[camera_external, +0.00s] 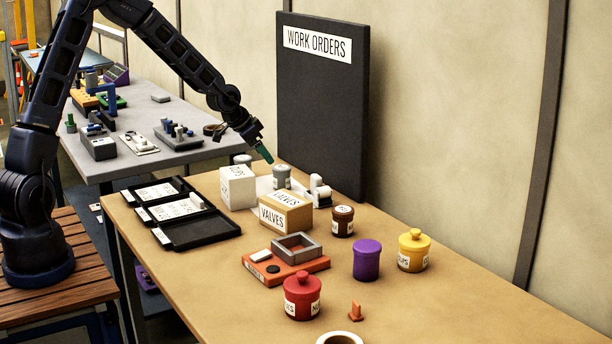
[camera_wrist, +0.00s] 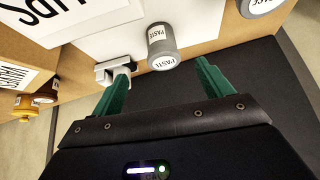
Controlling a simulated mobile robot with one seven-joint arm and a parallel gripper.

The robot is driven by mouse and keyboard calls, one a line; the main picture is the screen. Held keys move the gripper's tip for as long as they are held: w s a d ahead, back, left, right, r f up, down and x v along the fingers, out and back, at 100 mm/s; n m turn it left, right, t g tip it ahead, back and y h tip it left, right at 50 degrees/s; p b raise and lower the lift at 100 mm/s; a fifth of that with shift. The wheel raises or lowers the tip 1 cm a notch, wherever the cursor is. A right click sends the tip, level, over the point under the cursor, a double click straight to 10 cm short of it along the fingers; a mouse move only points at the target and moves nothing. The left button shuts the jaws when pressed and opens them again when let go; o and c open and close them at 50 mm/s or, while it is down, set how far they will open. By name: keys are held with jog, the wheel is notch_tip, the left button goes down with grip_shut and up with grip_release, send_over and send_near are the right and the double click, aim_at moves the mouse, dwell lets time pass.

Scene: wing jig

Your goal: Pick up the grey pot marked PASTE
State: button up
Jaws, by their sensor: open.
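The grey pot marked PASTE (camera_wrist: 161,47) shows in the wrist view, just beyond my fingertips and roughly between them. In the external view this appears to be the grey pot (camera_external: 281,177) upright at the back of the wooden table, by the black board. My gripper (camera_wrist: 162,72) is open and empty, its two green fingers apart. In the external view my gripper (camera_external: 266,155) is tilted down, slightly above and left of the pot. No contact is visible.
A second grey pot (camera_external: 242,159) stands behind a large white box (camera_external: 238,187), left of the PASTE pot. A white fixture (camera_external: 319,190) is close on its right. The black WORK ORDERS board (camera_external: 322,110) stands behind. A VALVES box (camera_external: 286,212) is in front.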

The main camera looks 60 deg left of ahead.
aim_at(281, 176)
jog(key=x, duration=0.6)
jog(key=shift+w+x, duration=0.25)
jog(key=shift+x, duration=2.4)
jog(key=shift+a+r, duration=0.15)
jog(key=shift+c, duration=0.5)
jog(key=c, duration=1)
